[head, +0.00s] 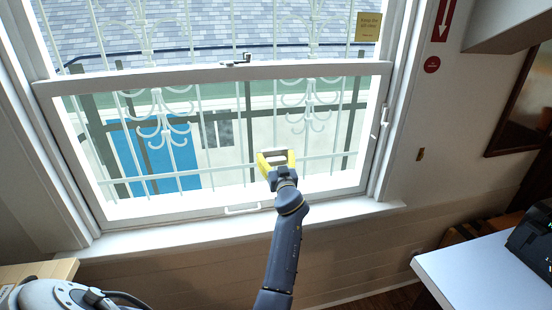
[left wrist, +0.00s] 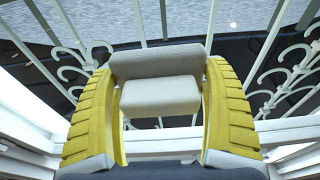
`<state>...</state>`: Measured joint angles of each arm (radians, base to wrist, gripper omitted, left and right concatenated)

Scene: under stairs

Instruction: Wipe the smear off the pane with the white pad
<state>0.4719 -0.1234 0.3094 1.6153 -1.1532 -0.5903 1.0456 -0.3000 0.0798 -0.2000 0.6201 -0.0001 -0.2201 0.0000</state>
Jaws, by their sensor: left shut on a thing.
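My left gripper (head: 277,158) has yellow fingers and is in front of the lower part of the window pane (head: 225,130), right of its middle. It is shut on the white pad (left wrist: 160,96). In the left wrist view the pad sits between the two yellow fingers, with a grey block (left wrist: 157,62) along its far side. In the head view only a small pale part of the pad shows between the fingertips. I cannot tell whether the pad touches the glass. My right gripper is not in view.
A white sash frame (head: 210,76) surrounds the pane, with a handle (head: 242,209) on its bottom rail and a sill (head: 240,228) below. White scrolled bars (head: 160,120) stand behind the glass. A white table (head: 480,275) is at lower right.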

